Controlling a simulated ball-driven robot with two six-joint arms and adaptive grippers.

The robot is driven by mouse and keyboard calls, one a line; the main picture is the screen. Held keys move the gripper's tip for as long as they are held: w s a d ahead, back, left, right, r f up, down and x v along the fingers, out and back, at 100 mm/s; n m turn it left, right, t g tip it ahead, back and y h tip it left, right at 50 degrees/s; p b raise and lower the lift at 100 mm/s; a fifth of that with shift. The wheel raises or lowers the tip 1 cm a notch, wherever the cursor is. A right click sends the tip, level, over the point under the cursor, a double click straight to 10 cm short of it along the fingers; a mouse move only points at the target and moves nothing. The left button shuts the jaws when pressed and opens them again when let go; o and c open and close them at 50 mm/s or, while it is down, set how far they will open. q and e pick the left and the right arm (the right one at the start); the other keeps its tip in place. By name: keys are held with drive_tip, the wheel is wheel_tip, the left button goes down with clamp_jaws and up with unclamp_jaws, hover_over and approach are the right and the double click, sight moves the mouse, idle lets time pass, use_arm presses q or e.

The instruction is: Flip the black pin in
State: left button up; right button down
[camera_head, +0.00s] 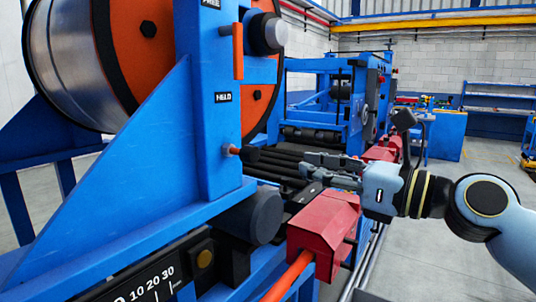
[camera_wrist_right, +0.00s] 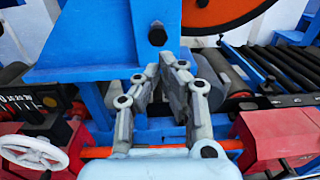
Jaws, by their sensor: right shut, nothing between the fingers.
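A short dark pin with an orange-red part (camera_head: 235,150) sticks out of the blue post (camera_head: 208,130), below the HELD label (camera_head: 222,97). In the right wrist view a round black pin head (camera_wrist_right: 157,34) shows on the blue plate; I cannot tell for sure that it is the same pin. My right gripper (camera_head: 306,160) is shut and empty, to the right of the post and apart from the pin. In the right wrist view its fingers (camera_wrist_right: 167,62) point at the post, just below the black pin head. My left gripper is not in view.
An orange lever (camera_head: 238,50) and a grey knob (camera_head: 268,33) sit higher on the post. A large reel (camera_head: 75,50) with orange side discs stands behind it. Dark rollers (camera_head: 285,165) and a red block (camera_head: 322,222) lie near my right gripper. The floor at right is open.

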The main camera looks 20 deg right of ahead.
sight(255, 155)
drive_tip(key=p+x, duration=0.1)
drive_tip(key=x, duration=0.8)
drive_tip(key=shift+w+a, duration=0.1)
drive_tip(key=shift+p+x, duration=0.75)
drive_tip(key=shift+x, duration=0.4)
drive_tip(key=shift+w+a, duration=0.2)
drive_tip(key=shift+s, duration=0.1)
